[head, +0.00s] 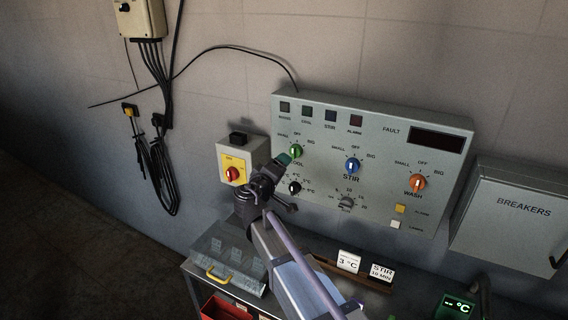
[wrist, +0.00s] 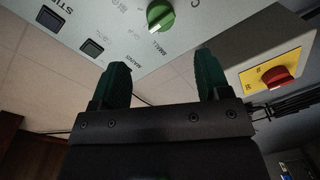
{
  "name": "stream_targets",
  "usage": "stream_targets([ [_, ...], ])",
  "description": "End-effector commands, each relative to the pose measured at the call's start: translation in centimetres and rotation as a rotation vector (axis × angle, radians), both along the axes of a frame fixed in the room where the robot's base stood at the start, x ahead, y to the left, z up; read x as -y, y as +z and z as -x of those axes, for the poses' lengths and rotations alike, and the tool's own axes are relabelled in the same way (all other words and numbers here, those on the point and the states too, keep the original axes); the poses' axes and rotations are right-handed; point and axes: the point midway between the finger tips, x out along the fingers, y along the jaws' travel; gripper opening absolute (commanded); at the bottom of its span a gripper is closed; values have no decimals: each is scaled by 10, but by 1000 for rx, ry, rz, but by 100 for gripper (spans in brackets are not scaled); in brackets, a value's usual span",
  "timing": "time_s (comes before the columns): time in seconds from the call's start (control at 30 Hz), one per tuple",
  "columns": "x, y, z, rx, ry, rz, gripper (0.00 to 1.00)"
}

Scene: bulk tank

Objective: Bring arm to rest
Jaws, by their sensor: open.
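My gripper (head: 285,160) is in front of the left part of the grey control panel (head: 385,215), just below the green knob (head: 296,151). In the wrist view my gripper's two green fingers (wrist: 162,85) are apart with nothing between them. The green knob (wrist: 160,15) shows beyond the gap between the fingertips. I cannot tell how far the fingertips are from the panel. My arm reaches up from the bottom of the head view and hides part of the panel's lower left.
A yellow switch box with a red knob (head: 232,174) is on the wall left of the panel. A breaker box (head: 515,210) is at the right. Below are a clear-lidded box with a yellow handle (head: 217,276), small cards (head: 349,261) and a green display (head: 456,307). Cables hang at the left.

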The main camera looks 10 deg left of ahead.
Motion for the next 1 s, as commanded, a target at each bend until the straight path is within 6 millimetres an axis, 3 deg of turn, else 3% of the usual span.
stream_targets([
  [0.27,3,-1,1,-13,-18,21,70],
  [0.33,14,-15,9,-88,-74,-9,70],
  [0.43,49,-56,49,-309,-193,-130,70],
  [0.57,128,-118,121,-694,-382,-364,70],
  [0.6,149,-133,147,-813,-426,-448,70],
  [0.7,191,-157,213,-1077,-504,-684,70],
  [0.77,212,-161,245,-1179,-534,-830,70],
  [0.83,232,-162,262,-1210,-564,-950,70],
  [0.9,253,-162,265,-1188,-602,-996,70],
  [1.0,270,-162,262,-1167,-635,-1021,70],
])
